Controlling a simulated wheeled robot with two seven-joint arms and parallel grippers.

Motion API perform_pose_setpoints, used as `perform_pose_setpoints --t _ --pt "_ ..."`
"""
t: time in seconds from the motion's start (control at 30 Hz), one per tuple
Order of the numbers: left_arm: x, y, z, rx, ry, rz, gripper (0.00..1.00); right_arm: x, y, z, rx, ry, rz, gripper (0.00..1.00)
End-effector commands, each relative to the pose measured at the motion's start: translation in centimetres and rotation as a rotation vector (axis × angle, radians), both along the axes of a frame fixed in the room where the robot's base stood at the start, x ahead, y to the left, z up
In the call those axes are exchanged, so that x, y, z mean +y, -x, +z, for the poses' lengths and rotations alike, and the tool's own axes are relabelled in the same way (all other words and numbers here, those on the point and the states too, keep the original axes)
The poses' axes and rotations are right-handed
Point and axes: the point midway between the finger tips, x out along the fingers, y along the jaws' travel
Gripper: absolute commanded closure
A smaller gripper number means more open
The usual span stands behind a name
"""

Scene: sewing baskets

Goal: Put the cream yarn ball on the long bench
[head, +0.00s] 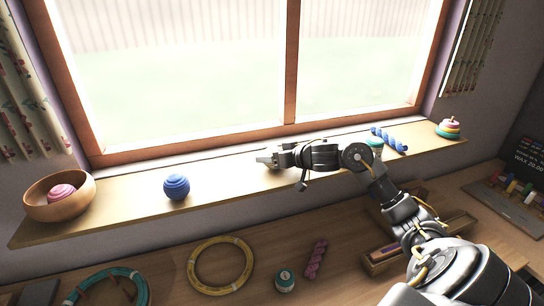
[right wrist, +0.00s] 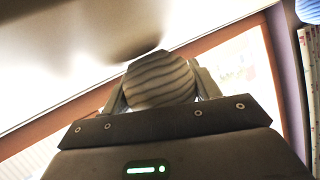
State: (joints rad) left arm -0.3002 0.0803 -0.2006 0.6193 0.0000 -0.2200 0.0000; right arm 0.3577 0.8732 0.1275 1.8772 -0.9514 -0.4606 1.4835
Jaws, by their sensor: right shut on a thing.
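The cream yarn ball (right wrist: 162,80), greyish with dark wavy bands in shade, is between the two fingers of my right gripper (right wrist: 160,88), which is shut on it. In the head view my right gripper (head: 268,160) reaches left over the window sill (head: 225,178); the ball is hardly visible there. The ball is at or close above the sill; I cannot tell whether it touches. A long wooden bench top (head: 335,225) runs below the sill. My left gripper is not in view.
On the sill are a wooden bowl (head: 80,203) with a pink ball (head: 62,193), a blue yarn ball (head: 176,186), a blue twisted skein (head: 390,140) and a stacked-ring toy (head: 448,128). Below lie a yellow hoop (head: 193,268), teal coil (head: 72,296), spool (head: 285,279) and pink skein (head: 316,259).

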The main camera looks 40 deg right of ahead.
Motion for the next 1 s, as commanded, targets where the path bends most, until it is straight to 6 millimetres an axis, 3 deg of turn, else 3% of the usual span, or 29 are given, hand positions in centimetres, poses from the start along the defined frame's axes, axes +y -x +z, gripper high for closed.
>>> perform_pose_setpoints --t 0.37,0.4,0.57,0.9,1.0 --pt "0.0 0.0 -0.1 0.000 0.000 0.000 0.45 0.0 0.0 -0.4 0.000 0.001 0.000 0.61" --pt "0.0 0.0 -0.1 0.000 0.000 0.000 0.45 0.0 0.0 -0.5 0.000 0.001 0.000 0.38" --pt "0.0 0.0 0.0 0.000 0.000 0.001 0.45 0.0 0.0 -0.4 -0.001 0.001 0.000 0.17" --pt "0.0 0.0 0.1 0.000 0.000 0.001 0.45 0.0 0.0 0.1 -0.001 0.001 0.000 0.17" --pt "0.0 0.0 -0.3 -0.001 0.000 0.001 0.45 -0.4 1.1 0.2 -0.001 0.004 -0.002 0.17"
